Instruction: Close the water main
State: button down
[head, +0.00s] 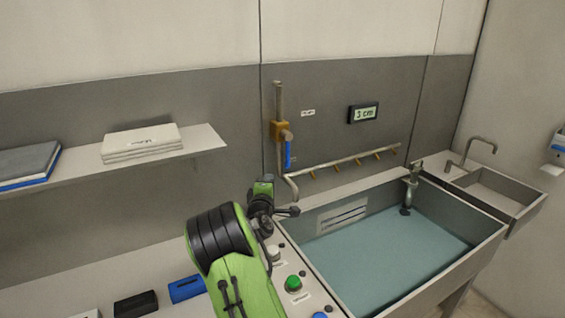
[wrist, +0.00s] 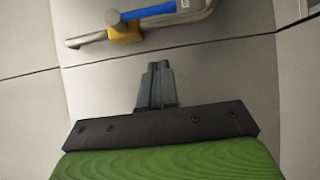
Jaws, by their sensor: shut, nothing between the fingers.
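The water main valve has a brass-yellow body (head: 280,131) on a vertical wall pipe (head: 279,100). Its blue lever (head: 288,153) hangs down, roughly in line with the pipe. In the head view my arm is below the valve, and the fingers are hard to make out.
A basin (head: 477,250) holding water (head: 385,262) stands to the right, under a pipe (head: 345,160) with several brass outlets. A wall display (head: 363,113) seems to read 3 cm. A green button (head: 293,283) is beside my arm. A shelf (head: 205,139) juts out at left.

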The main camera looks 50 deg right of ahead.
jog(key=s+d+p+x, duration=0.2)
jog(key=x, duration=1)
jog(key=shift+d+p, duration=0.2)
jog(key=shift+p, duration=0.2)
jog(key=shift+f+b, duration=0.15)
jog(key=shift+b, duration=0.15)
